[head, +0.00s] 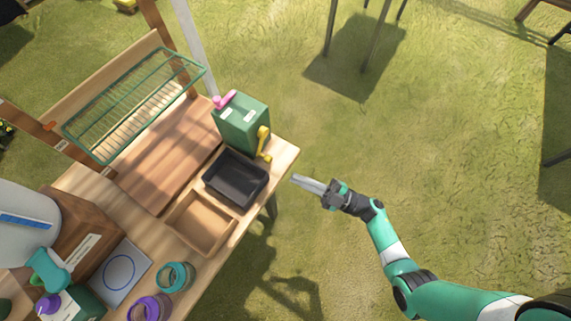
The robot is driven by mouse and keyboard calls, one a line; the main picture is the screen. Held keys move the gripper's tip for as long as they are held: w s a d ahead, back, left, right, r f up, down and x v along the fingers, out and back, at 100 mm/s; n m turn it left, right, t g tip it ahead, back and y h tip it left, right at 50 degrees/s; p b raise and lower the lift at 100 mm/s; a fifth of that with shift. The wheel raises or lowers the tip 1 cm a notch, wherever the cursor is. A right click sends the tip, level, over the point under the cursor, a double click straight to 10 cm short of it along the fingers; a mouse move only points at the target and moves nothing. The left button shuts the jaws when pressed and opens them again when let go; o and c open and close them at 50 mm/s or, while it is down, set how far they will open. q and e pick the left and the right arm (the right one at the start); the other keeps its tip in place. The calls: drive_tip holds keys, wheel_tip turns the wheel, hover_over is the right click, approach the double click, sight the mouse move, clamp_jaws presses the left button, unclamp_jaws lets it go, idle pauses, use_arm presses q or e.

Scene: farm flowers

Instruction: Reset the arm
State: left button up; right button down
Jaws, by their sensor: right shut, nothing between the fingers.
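My right arm, green with white and dark joints, comes in from the lower right of the head view. Its gripper (312,185) is shut and empty. It is over the grass in the picture, just right of the wooden table's (285,160) corner, and points left toward the table. I cannot tell its height against the table top. My left gripper is not in view.
The table holds a black tray (237,178), a wooden tray (202,224), a green box (241,124) with a yellow handle, a green wire rack (133,104), and teal (174,277) and purple (150,308) rings. Open grass (440,170) lies to the right.

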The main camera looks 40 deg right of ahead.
drive_tip(key=shift+s+d, duration=0.15)
drive_tip(key=shift+s, duration=0.1)
